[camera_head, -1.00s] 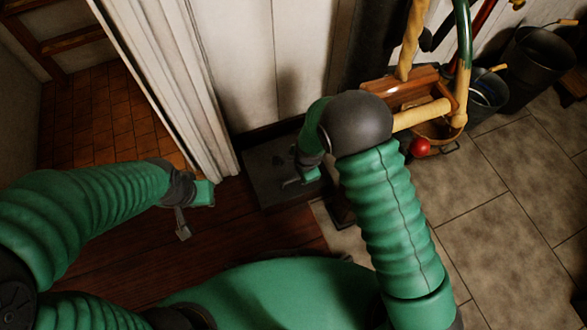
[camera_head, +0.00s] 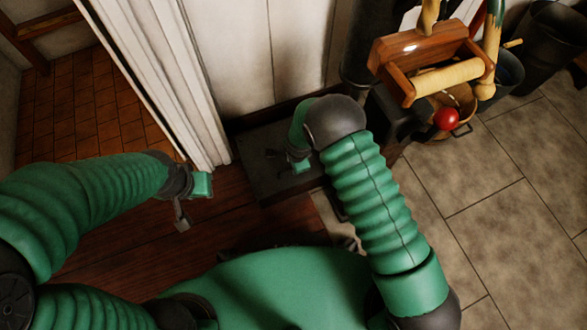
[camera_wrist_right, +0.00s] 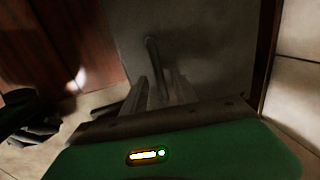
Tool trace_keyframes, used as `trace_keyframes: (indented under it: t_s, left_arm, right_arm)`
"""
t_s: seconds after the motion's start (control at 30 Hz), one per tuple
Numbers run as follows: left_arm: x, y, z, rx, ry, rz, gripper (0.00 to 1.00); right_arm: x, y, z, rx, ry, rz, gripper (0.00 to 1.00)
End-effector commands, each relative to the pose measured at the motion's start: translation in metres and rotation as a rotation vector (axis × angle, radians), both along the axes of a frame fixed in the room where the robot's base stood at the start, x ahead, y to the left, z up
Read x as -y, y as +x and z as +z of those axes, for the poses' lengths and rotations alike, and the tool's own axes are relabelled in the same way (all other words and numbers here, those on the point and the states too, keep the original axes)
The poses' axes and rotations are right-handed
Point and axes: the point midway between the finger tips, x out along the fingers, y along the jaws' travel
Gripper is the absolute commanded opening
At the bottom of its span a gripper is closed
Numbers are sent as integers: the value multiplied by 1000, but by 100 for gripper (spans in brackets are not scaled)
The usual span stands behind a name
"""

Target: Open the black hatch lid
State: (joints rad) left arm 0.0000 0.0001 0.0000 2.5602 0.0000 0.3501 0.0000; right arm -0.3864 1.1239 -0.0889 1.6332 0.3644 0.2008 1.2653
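The black hatch lid (camera_head: 262,186) is the dark flat top of a low box on the floor against the white wall. It also shows as a grey surface in the right wrist view (camera_wrist_right: 205,35), with a thin dark handle (camera_wrist_right: 152,50) on it. My right gripper (camera_head: 278,160) is over the lid; its fingers (camera_wrist_right: 158,92) look apart, close to the handle, and I cannot tell whether they touch it. My left gripper (camera_head: 181,222) hangs over the wooden floor, left of the lid; its finger gap is unclear.
A wooden tool rack (camera_head: 425,60), a basket with a red ball (camera_head: 446,119) and dark buckets (camera_head: 545,50) stand to the right. The tiled floor (camera_head: 490,220) at right is clear.

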Motion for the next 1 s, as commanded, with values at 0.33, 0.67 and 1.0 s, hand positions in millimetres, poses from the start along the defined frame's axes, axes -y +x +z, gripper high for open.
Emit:
trace_keyframes:
  t_s: [0.33, 0.67, 1.0]
  left_arm:
    - [0, 0, -5, 1, 0, 0, 29]
    - [0, 0, -5, 0, 0, 0, 29]
    - [0, 0, -5, 0, 0, 0, 29]
  right_arm:
    - [0, 2, -8, 0, 0, 0, 34]
    - [0, 2, -8, 0, 0, 1, 0]
    - [0, 1, -8, -1, 0, 1, 0]
